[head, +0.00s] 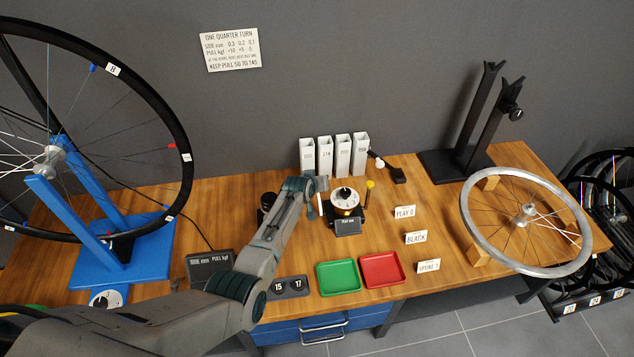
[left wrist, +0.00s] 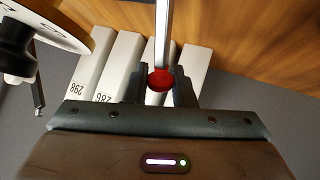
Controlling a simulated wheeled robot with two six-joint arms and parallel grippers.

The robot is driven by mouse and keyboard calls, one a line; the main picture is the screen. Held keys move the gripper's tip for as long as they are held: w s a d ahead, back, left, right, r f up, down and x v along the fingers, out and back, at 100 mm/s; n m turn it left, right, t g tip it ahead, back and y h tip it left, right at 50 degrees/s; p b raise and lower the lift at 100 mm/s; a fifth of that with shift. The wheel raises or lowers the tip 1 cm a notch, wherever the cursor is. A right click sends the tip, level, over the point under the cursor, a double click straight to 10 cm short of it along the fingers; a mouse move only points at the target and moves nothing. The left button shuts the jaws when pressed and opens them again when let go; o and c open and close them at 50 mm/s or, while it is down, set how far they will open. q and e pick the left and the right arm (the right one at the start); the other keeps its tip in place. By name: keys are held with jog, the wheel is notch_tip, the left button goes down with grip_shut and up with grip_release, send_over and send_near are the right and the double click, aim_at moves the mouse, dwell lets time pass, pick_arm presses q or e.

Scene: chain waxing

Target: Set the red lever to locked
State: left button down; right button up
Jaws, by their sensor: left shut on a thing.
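The red lever end (left wrist: 160,80) shows in the left wrist view as a round red knob with a pale metal rod (left wrist: 163,32) running up from it. My left gripper (left wrist: 160,92) is shut around the red knob, with one dark finger on each side. In the head view my left gripper (head: 313,199) is low over the table, just left of a black device with a round white dial (head: 343,195). The red knob is hidden there by the gripper. I cannot read whether the lever stands at locked. My right gripper is not in view.
Several white numbered boxes (head: 325,156) stand behind the gripper. A yellow-topped tool (head: 369,185) is right of the dial. Green (head: 339,289) and red (head: 381,281) trays lie in front. A blue wheel stand (head: 90,220) is left; a silver wheel rim (head: 480,237) lies right.

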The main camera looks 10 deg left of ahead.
pick_arm(q)
jog(key=shift+f, duration=0.1)
jog(key=c, duration=1.3)
grip_release()
jog(key=shift+s+r, duration=0.1)
jog(key=shift+r, duration=0.1)
jog(key=p+v, duration=0.1)
jog(key=v, duration=0.9)
jog(key=shift+s+a+r, duration=0.1)
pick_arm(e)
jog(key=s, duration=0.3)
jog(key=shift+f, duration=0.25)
